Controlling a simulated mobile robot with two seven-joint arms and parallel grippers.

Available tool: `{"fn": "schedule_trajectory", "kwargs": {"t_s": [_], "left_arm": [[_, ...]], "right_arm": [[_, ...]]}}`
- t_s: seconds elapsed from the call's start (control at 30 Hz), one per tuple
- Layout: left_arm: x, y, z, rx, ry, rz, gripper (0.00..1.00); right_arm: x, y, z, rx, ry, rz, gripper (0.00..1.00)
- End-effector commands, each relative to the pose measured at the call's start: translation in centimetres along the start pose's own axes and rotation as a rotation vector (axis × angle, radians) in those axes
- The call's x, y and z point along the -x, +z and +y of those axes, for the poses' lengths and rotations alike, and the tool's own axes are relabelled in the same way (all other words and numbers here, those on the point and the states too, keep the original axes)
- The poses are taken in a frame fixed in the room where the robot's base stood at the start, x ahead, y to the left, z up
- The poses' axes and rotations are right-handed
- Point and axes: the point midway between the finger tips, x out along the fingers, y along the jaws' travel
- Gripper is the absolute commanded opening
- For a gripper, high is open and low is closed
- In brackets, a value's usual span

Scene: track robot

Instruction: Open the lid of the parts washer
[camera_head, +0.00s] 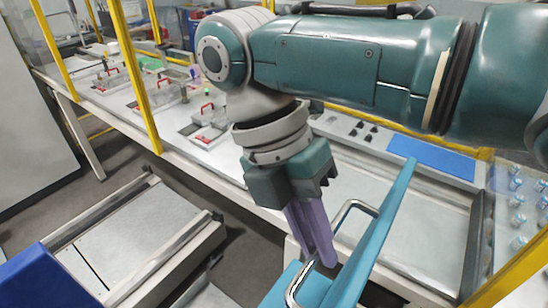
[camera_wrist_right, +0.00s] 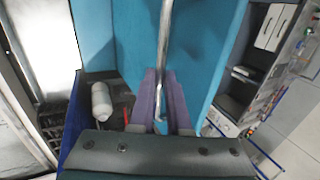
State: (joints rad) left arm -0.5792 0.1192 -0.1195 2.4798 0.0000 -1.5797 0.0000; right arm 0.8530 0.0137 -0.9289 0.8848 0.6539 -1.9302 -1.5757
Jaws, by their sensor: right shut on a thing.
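The parts washer's teal lid (camera_head: 385,225) shows nearly edge-on at the lower middle of the head view, tilted up. It also fills the upper right middle of the wrist view (camera_wrist_right: 208,50). A bent chrome handle (camera_head: 352,206) runs along the lid's face; in the wrist view the bar (camera_wrist_right: 165,30) passes down between my fingers. My right gripper (camera_head: 322,262), with purple fingers, is shut on this handle; it also shows in the wrist view (camera_wrist_right: 166,105). The washer's body is mostly hidden or out of frame. My left gripper is not in view.
A white bottle (camera_wrist_right: 101,101) stands left of the fingers in the wrist view. A long workbench (camera_head: 180,150) with red-handled fixtures (camera_head: 207,112) and yellow posts (camera_head: 133,75) runs behind my arm. A metal-topped platform (camera_head: 125,245) stands at lower left.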

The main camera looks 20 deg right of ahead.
Motion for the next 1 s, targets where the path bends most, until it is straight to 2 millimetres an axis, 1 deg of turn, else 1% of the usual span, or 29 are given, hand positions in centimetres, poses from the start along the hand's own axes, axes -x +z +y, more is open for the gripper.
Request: {"fn": "schedule_trajectory", "kwargs": {"t_s": [0.03,0.47,0.5,0.77,1.0], "left_arm": [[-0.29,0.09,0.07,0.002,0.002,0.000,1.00],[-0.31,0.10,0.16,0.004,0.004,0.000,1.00],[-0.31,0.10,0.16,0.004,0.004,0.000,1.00],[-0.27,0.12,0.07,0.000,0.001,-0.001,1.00],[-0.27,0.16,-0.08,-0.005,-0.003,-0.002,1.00]], "right_arm": [[-0.48,-0.33,0.15,0.003,-0.008,0.005,0.00],[-0.44,-0.49,0.08,0.002,-0.019,0.007,0.00],[-0.44,-0.49,0.08,0.002,-0.019,0.007,0.16],[-0.23,-0.37,0.06,0.001,-0.018,0.004,0.45],[-0.07,-0.30,0.06,0.000,-0.017,0.002,0.45]]}}
